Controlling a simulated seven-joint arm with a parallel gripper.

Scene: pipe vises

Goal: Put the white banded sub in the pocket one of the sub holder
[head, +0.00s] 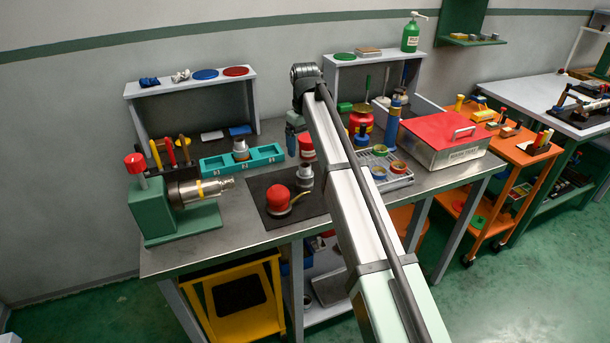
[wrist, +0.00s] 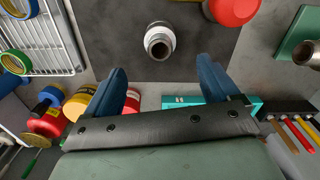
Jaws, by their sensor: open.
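The white banded sub (head: 305,176), a short metal tube with a white band, stands upright on the dark mat. In the wrist view the sub (wrist: 159,41) is seen from above, beyond and between my fingertips, untouched. My gripper (wrist: 162,68) is open and empty, its two blue fingers apart. In the head view my gripper (head: 293,140) hangs above the bench, behind the mat. The teal sub holder (head: 214,167) stands at the back of the bench; another metal sub (head: 241,148) is in its middle pocket. In the wrist view the holder (wrist: 182,101) is partly hidden by my gripper.
A red-topped object (head: 279,199) lies on the mat (head: 262,185) beside the sub. A green vise (head: 165,208) with a metal pipe is at left. A wire tray (head: 400,180) with tape rolls and a red-lidded box (head: 437,134) are at right. Red and yellow cans stand behind.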

